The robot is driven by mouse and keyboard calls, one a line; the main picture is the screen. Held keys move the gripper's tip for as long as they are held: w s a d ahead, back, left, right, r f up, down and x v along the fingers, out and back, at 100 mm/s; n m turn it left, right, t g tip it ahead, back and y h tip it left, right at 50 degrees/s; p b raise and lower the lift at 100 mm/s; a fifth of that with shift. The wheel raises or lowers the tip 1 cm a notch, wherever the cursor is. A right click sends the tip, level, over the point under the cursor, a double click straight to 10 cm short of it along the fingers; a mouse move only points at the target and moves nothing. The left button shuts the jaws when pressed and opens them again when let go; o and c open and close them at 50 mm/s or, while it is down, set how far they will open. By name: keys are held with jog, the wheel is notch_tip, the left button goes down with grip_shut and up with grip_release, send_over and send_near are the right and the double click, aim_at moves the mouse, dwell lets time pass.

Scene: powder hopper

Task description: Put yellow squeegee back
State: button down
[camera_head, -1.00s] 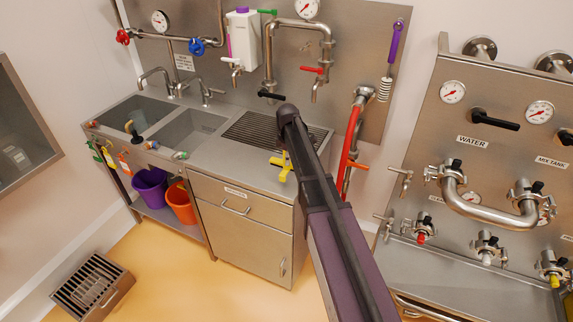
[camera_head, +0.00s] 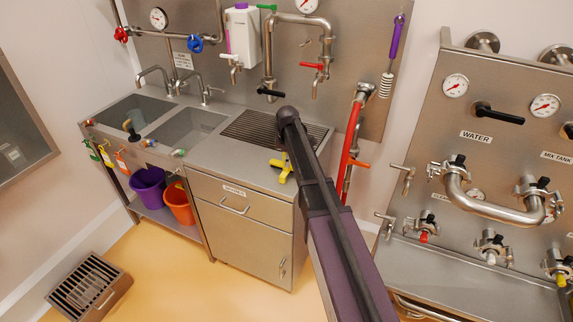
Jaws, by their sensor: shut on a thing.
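The yellow squeegee (camera_head: 282,166) shows just left of my arm, in front of the drawer unit's top right edge. It is small in the view and partly covered by the arm. My gripper (camera_head: 287,155) is at the squeegee, mostly hidden behind my own dark arm, and is shut on it. The fingertips cannot be made out. The squeegee looks clear of the counter, but the exact gap cannot be told.
A steel sink counter (camera_head: 213,160) with taps stands behind. A purple bucket (camera_head: 148,192) and an orange bucket (camera_head: 180,206) sit on its lower shelf. Coloured tags (camera_head: 106,156) hang at its left end. A valve panel (camera_head: 490,150) is at right.

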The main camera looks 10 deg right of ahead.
jog(key=shift+f, duration=0.15)
jog(key=shift+c, duration=2)
grip_release()
notch_tip(320, 180, up, 12)
jog(key=p, duration=1.2)
jog(key=shift+s, duration=0.1)
jog(key=s+a+m, duration=0.1)
jog(key=s+m, duration=1.4)
jog(key=s, duration=1.4)
jog(key=shift+s, duration=0.25)
